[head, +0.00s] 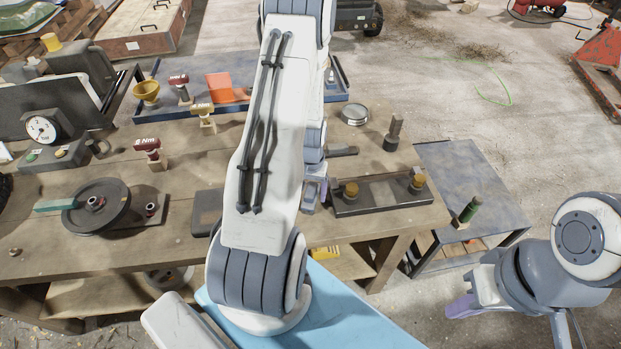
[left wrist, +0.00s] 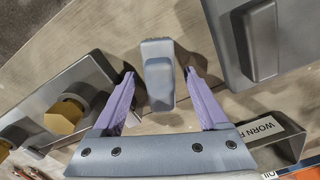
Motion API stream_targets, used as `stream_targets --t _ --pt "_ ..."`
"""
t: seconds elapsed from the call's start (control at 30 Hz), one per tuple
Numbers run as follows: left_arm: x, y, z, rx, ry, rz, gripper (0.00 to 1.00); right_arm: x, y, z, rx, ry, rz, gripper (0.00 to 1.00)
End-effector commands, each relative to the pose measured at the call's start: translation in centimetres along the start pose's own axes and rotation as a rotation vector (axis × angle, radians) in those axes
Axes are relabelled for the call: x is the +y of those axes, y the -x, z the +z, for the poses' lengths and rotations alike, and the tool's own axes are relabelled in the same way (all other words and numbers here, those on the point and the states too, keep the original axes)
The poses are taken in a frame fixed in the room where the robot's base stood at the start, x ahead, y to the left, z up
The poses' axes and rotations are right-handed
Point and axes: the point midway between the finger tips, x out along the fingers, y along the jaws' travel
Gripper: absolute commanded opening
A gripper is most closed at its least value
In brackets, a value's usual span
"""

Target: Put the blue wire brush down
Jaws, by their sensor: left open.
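My left gripper (head: 313,192) is low over the workbench, mostly hidden behind my left arm in the head view. In the left wrist view its two purple fingers (left wrist: 160,92) are apart. A blue-grey block-shaped piece (left wrist: 158,72), which looks like the blue wire brush, lies on the wood between and beyond the fingertips, with a gap on each side. No bristles show, so I cannot be sure it is the brush. My right gripper (head: 463,305) is at the lower right, away from the bench; its opening is unclear.
A dark fixture plate with brass knobs (head: 380,206) lies right of my left gripper and shows at left in the wrist view (left wrist: 28,125). A grey bin labelled "WORN" (left wrist: 290,146) is close by. A round tin (head: 355,114) stands behind. A handwheel (head: 97,206) is at left.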

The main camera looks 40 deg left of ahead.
Motion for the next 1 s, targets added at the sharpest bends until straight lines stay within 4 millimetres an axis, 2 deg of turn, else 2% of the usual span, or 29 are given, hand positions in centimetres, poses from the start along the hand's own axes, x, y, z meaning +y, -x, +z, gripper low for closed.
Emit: stream_targets --t 0.3,0.5,0.63,0.87,0.97,1.0 --pt "0.0 6.2 -0.2 0.008 0.000 -0.001 0.77 0.1 -1.0 0.1 -0.001 0.000 0.000 0.00" --pt "0.0 9.5 -0.1 0.006 0.000 -0.001 0.77 0.1 -1.3 0.1 -0.001 0.000 0.000 0.00" --pt "0.0 10.7 -0.1 0.003 0.000 0.000 0.77 0.1 -1.4 0.1 -0.001 0.000 0.000 0.00" --pt "0.1 11.2 0.0 0.001 -0.003 0.000 0.77 0.1 -1.4 0.1 0.000 0.000 0.000 0.00" --pt "1.7 11.9 0.3 0.006 -0.044 0.001 0.77 0.1 -1.3 0.1 0.000 0.000 0.000 0.00" --pt "3.0 12.6 0.6 0.010 -0.078 0.002 0.77 0.1 -1.3 0.1 0.000 0.000 0.000 0.00"
